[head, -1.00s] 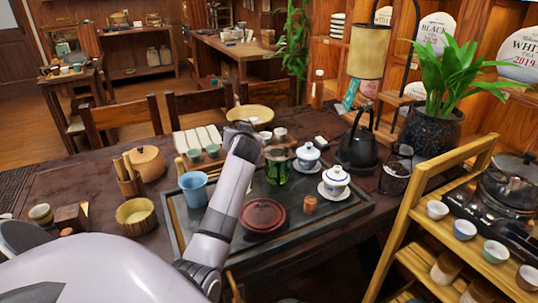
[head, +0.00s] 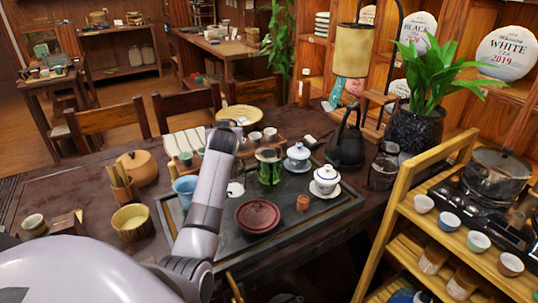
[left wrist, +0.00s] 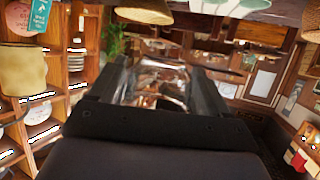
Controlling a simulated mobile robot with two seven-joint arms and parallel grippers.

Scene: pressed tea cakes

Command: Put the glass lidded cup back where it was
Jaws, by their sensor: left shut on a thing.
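My left gripper (left wrist: 158,90) shows in the left wrist view with its two dark fingers closed on a clear glass thing (left wrist: 160,80), which looks like the glass lidded cup. Its outline is hard to make out against the shelves behind. In the head view my left arm reaches over the dark tea tray (head: 300,222), and the arm hides the fingers and the held glass. A green glass vessel (head: 268,168) stands on the tray, right of the arm. A small white patch (head: 235,188) lies on the tray close beside the arm. My right gripper is out of view.
The tray also holds a blue cup (head: 184,189), a red-brown lidded dish (head: 258,216), a small brown cup (head: 303,203) and two white lidded bowls (head: 327,178) (head: 298,155). A black kettle (head: 346,147) stands behind. A wooden rack (head: 424,203) with cups is at right.

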